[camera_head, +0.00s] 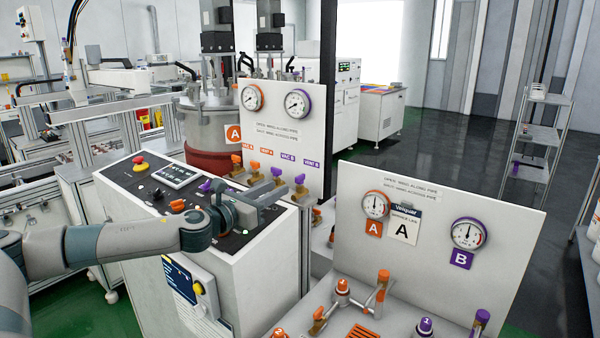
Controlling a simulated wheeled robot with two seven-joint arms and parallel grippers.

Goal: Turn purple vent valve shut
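The purple vent valve (300,181) is a small purple handle on a brass body, under the "VENT B" label on the back gauge panel. It stands at the right end of a row of valves. A second purple valve (277,174), under a "VAC B" label, is just left of it. My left gripper (279,191) points right over the console's edge. Its fingertips appear just left of and below the vent valve in the picture, with no clear contact. The finger gap is not clear from this angle. My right gripper is not in view.
Orange valves (254,167) stand left of the purple ones. The back gauge panel (285,112) rises behind them. A black-topped console (150,190) with a red stop button is under my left arm. A front gauge panel (440,205) stands at the right.

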